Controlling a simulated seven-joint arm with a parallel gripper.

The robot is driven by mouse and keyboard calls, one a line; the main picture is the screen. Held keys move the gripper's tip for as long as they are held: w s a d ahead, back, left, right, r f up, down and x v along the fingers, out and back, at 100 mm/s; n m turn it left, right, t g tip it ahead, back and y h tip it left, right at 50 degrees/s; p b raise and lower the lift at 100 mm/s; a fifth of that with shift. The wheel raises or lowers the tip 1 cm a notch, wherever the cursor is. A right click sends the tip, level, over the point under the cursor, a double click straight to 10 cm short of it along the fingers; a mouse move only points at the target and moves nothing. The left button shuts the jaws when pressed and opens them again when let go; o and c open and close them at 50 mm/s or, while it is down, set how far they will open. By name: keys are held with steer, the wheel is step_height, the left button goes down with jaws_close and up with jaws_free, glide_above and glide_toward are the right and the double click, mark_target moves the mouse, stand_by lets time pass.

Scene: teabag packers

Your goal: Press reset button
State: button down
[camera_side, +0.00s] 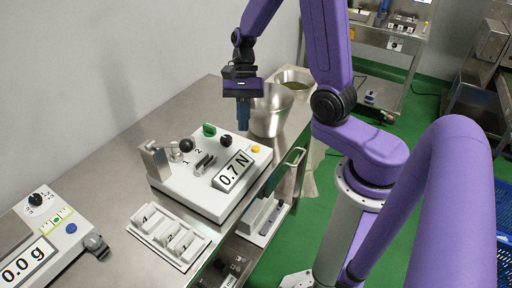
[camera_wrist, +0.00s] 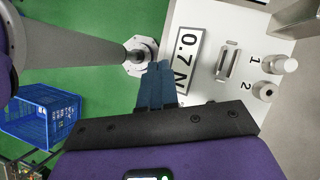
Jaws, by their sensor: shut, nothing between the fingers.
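The white tester (camera_side: 205,195) stands on the steel bench, with a display (camera_side: 232,171) reading 0.7 N. A round yellow button (camera_side: 255,148) sits at its far right corner; no reset label is legible. A green knob (camera_side: 209,130) and black knobs (camera_side: 186,145) are also on it. My gripper (camera_side: 243,128) points down with blue fingers shut and empty, above and apart from the tester's far edge, near the yellow button. In the wrist view the shut fingers (camera_wrist: 158,66) are beside the display (camera_wrist: 184,60); the yellow button is not visible there.
A metal bucket (camera_side: 271,110) stands just behind my gripper. A white tray with numbered slots (camera_side: 168,236) lies before the tester. A scale (camera_side: 42,246) reading 0.0 g is at the left. A blue basket (camera_wrist: 42,116) stands on the green floor.

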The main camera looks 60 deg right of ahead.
steer(key=w+d+f+m+t+y, duration=0.1)
steer(key=w+d+m+y, duration=0.1)
steer(key=m, duration=0.3)
steer(key=m+t+y, duration=0.1)
steer(key=m+t, duration=0.5)
steer(key=m, duration=0.7)
glide_above(258, 146)
step_height(258, 146, down, 3)
steer(key=shift+d+f, duration=0.1)
steer(key=shift+f, duration=4.35)
steer(key=shift+f, duration=0.2)
steer(key=shift+f, duration=0.25)
